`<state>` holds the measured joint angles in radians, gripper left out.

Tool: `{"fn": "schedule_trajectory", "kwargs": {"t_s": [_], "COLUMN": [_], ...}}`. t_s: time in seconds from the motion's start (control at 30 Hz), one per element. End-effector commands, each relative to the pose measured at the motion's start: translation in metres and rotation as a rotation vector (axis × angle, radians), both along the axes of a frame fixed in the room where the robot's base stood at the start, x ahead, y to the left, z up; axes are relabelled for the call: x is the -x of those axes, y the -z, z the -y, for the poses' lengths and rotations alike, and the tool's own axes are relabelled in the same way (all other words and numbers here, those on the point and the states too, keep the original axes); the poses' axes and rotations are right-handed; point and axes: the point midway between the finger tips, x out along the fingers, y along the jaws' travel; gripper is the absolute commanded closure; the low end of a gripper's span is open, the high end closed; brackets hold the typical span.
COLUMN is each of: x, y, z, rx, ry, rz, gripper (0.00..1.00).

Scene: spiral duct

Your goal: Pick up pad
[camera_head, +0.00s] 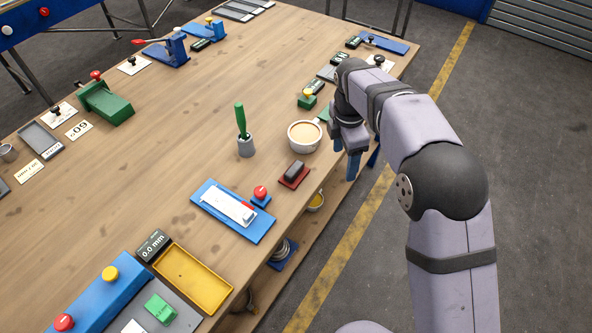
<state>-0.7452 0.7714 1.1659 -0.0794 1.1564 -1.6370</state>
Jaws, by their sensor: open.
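What looks like the pad is a small dark block (295,170) on a dark red base (287,184), near the table's right edge. My gripper (362,158) has blue fingers, points downward and is open. It is to the right of the block, apart from it, and seems to be at or just past the table edge. Nothing shows between the fingers.
A white bowl with tan contents (304,136) stands just behind the block. A blue fixture (232,210) with a white plate and a red knob (260,191) lies in front left.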

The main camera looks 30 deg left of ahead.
Motion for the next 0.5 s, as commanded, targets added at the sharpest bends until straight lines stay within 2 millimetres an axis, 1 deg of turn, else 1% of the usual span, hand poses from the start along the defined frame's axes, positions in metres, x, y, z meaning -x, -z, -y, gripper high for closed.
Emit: {"fn": "schedule_trajectory", "kwargs": {"t_s": [0.03,0.1,0.2,0.3,0.4,0.5], "x": [0.007,0.016,0.029,0.041,0.049,0.052], "y": [0.002,0.005,0.009,0.012,0.014,0.015], "z": [-0.025,-0.053,-0.084,-0.106,-0.119,-0.124], "rx": [0.009,0.021,0.035,0.046,0.052,0.055], "ry": [-0.12,-0.275,-0.461,-0.596,-0.681,-0.721], "rz": [0.002,0.008,0.014,0.02,0.023,0.025], "gripper": [0.34,0.34,0.34,0.34,0.34,0.34]}}
